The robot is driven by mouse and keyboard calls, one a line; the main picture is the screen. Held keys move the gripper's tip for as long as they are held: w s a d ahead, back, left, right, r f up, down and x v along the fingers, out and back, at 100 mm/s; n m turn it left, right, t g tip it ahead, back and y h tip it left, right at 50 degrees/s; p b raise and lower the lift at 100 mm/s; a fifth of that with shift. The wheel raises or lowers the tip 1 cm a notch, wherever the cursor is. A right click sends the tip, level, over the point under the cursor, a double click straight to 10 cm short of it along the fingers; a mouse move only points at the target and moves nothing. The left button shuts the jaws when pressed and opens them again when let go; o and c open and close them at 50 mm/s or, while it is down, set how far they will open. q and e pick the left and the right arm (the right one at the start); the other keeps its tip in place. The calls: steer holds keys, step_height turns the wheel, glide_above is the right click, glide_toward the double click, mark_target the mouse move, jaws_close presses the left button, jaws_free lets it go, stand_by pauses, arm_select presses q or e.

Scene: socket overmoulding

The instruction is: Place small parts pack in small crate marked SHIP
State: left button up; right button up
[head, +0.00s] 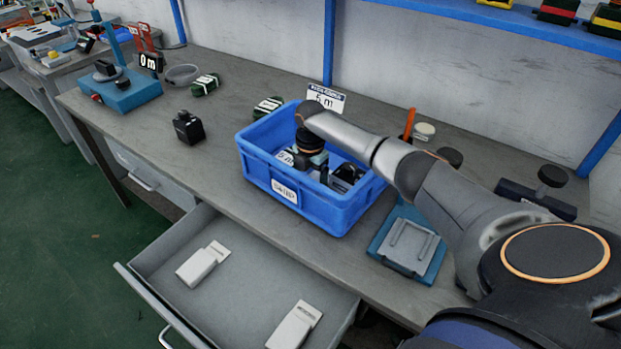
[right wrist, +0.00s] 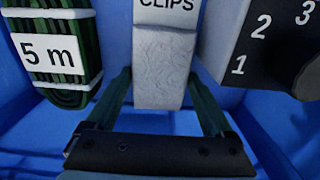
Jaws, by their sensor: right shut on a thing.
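The blue crate (head: 330,212) stands on the workbench, with a white label (head: 285,191) on its front that appears to read SHIP. My right gripper (head: 312,163) is down inside the crate. In the right wrist view its fingers (right wrist: 165,90) are shut on a pale small parts pack (right wrist: 165,65) labelled CLIPS. The pack is within the crate walls; whether it touches the floor I cannot tell. Beside it in the crate lie a green coil (right wrist: 55,60) labelled 5 m and a dark block (right wrist: 275,55) numbered 1, 2, 3. My left gripper is not in view.
An open drawer (head: 245,292) below the bench holds two white packs (head: 202,263). A black device (head: 188,127) and green coils (head: 205,84) stand left of and behind the crate. A blue-grey fixture (head: 408,243) is to its right. The bench left of the crate is mostly free.

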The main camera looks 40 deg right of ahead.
steer(key=o, duration=1.1)
step_height(320, 180, up, 12)
steer(key=shift+r+p, duration=0.15)
steer(key=shift+p, duration=0.35)
